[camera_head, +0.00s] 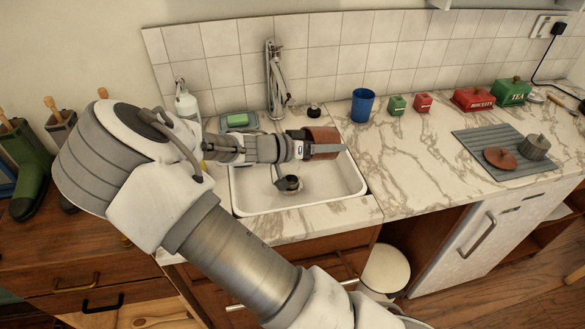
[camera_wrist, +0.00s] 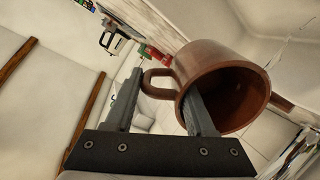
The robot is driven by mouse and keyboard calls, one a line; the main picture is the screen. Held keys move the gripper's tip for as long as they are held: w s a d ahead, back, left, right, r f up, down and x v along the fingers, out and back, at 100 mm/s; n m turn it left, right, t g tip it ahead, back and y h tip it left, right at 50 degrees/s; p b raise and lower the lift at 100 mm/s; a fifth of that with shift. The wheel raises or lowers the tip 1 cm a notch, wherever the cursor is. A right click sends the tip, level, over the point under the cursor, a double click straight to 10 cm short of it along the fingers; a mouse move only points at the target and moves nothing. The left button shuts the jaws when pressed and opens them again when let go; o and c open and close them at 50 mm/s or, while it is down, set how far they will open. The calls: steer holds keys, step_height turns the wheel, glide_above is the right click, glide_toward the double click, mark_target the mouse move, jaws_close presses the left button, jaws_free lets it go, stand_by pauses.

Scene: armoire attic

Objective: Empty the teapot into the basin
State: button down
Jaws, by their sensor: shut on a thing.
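The brown teapot (camera_head: 323,141) is held over the right back part of the white basin (camera_head: 350,183), tilted on its side. In the wrist view the teapot (camera_wrist: 212,58) shows its open mouth facing the camera, with no lid on it. Its looped handle (camera_wrist: 150,78) is at the left and its spout at the right. My gripper (camera_wrist: 163,82) is shut on the teapot near the handle side, one finger overlapping the mouth. In the head view my gripper (camera_head: 303,150) is partly hidden. Whether anything is inside or pouring out cannot be told.
The faucet (camera_head: 275,80) stands behind the basin. A green sponge (camera_head: 237,120) and white bottle (camera_head: 187,104) are at its left. A blue cup (camera_head: 362,105) and several red and green tins stand to the right. A grey mat (camera_head: 480,143) holds a brown lid (camera_head: 500,158) and grey pot (camera_head: 535,147).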

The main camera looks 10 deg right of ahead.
steer(key=shift+s+a+r+h+b, duration=0.1)
steer(key=shift+a+r+h+b, duration=0.2)
steer(key=shift+a+h+b, duration=0.25)
steer(key=shift+a+h, duration=0.25)
steer(key=shift+a, duration=0.2)
steer(key=shift+s+a+r+t+h+b, duration=0.2)
steer(key=shift+a+r+t+h+b, duration=0.25)
steer(key=shift+h+b, duration=0.6)
steer(key=shift+s+a+r+h+b, duration=0.1)
steer(key=shift+a+r+h+b, duration=0.35)
steer(key=shift+r, duration=0.15)
stand_by(0.4)
